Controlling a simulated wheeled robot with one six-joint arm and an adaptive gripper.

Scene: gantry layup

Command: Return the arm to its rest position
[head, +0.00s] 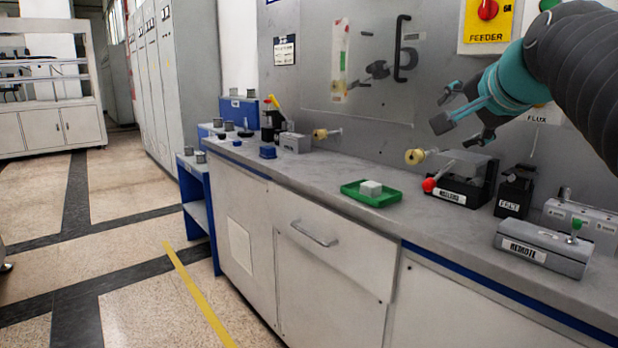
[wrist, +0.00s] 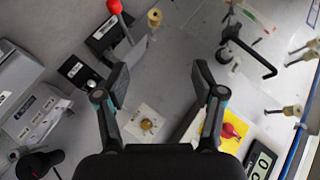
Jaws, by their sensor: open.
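My gripper (head: 457,128) hangs in the air above the right half of the counter in the head view, in front of the grey back panel. In the wrist view my gripper (wrist: 164,84) shows its two dark fingers spread apart with nothing between them. My teal wrist and dark ribbed arm come in from the upper right of the head view. The gripper appears clear of the counter (head: 330,180) and holds nothing.
A green tray (head: 385,200) with a white block (head: 371,188) sits on the counter. A red-knobbed lever box (head: 460,186), a black box (head: 513,194) and a grey labelled box (head: 543,247) stand right of it. A yellow feeder switch plate (head: 486,24) is near my arm.

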